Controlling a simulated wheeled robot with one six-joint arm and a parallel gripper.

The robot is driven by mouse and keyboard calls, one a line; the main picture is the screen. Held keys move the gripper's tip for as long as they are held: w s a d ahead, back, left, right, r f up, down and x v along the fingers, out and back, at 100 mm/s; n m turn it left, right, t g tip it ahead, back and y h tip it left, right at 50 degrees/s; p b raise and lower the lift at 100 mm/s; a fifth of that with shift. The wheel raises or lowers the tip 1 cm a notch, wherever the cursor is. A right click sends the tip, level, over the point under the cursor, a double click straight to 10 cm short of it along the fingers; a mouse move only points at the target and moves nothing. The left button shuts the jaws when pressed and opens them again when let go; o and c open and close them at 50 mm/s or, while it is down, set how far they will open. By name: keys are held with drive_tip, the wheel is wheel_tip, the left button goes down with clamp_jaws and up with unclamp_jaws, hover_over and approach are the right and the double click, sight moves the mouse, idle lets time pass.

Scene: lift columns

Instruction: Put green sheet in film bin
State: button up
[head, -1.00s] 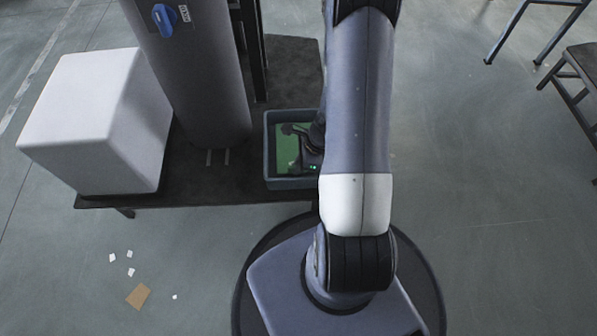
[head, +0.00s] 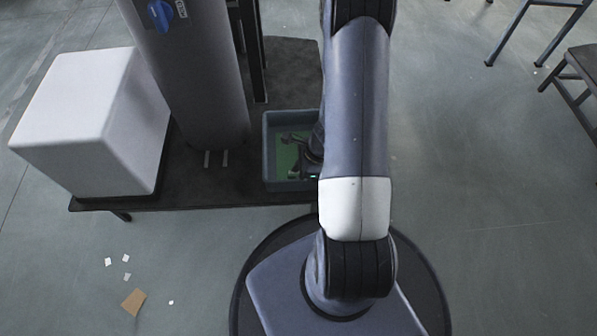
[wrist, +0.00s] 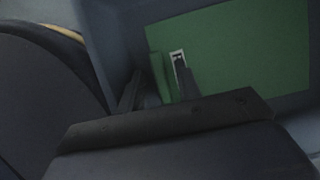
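A blue-grey bin (head: 267,152), which appears to be the film bin, stands at the right front of the dark platform. A flat green sheet (wrist: 250,45) lies on its floor in the wrist view; the head view shows part of it (head: 284,160). My gripper (wrist: 158,82) reaches down into the bin, near one wall. Its fingers look apart. A narrow upright green strip (wrist: 157,68) shows between them; I cannot tell if it is part of the same sheet or touches the fingers. My arm hides the bin's right side in the head view.
A white cube (head: 85,115) and a grey column (head: 190,80) stand on the dark platform (head: 225,185), left of the bin. Small paper scraps (head: 133,301) lie on the floor at lower left. Stools (head: 575,75) stand at upper right; the right floor is clear.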

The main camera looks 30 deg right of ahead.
drive_tip(key=shift+r, duration=0.15)
drive_tip(key=shift+d+r+p, duration=0.1)
drive_tip(key=shift+r+p, duration=0.2)
drive_tip(key=shift+p, duration=0.1)
drive_tip(key=p+v, duration=0.6)
drive_tip(key=v, duration=0.5)
drive_tip(key=shift+r, duration=0.2)
drive_tip(key=shift+c, duration=0.3)
idle(0.4)
